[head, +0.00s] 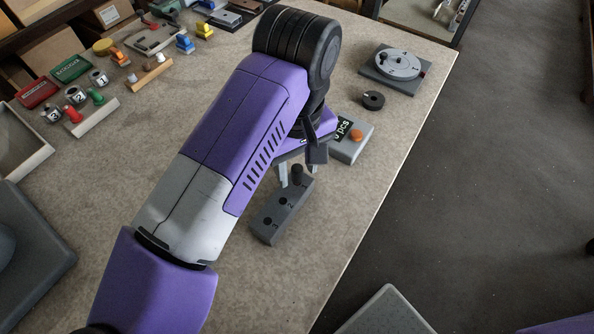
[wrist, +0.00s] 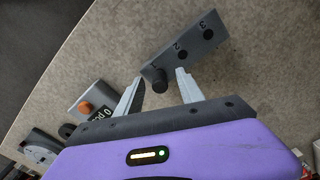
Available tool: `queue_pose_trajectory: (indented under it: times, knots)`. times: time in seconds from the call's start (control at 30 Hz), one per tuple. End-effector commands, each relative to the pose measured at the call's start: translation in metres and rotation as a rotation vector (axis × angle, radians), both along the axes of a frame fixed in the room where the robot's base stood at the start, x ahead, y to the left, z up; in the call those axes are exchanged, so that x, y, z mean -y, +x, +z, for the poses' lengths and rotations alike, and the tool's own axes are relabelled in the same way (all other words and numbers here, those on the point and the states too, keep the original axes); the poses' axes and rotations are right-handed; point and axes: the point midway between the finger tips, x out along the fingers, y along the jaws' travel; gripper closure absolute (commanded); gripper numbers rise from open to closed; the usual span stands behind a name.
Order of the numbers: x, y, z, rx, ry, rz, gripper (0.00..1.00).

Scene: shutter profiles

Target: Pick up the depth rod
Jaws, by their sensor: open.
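The depth rod, a dark round-topped cylinder (head: 297,174), stands at the number 1 end of a grey block (head: 262,228) on the table. Holes 2 and 3 of the block show as dark and empty. In the wrist view the rod (wrist: 158,79) appears between the two pale fingertips of my open gripper (wrist: 160,76), with a gap on both sides. The block (wrist: 200,42) extends to the upper right there. In the head view my gripper (head: 296,177) is over the rod end of the block, partly hidden by my arm. Exact fingertip height is hard to tell.
A grey counter box with an orange knob (head: 356,135) stands close behind the block. A black ring (head: 373,100) and a dial plate (head: 410,81) lie farther back. Stamps, knobs and trays crowd the left. The table's right edge is near; table left of the block is bare.

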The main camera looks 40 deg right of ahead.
Motion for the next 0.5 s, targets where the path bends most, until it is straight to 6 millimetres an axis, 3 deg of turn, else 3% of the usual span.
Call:
queue_pose_trajectory:
  times: [0.23, 0.43, 0.5]
  knots:
    - [0.0000, 0.0001, -0.0014, 0.001, 0.000, 0.000, 0.57]
    - [0.0001, 0.0001, -0.0012, 0.001, 0.000, 0.000, 0.96]
    - [0.0001, 0.0001, -0.0012, 0.001, 0.000, -0.001, 1.00]
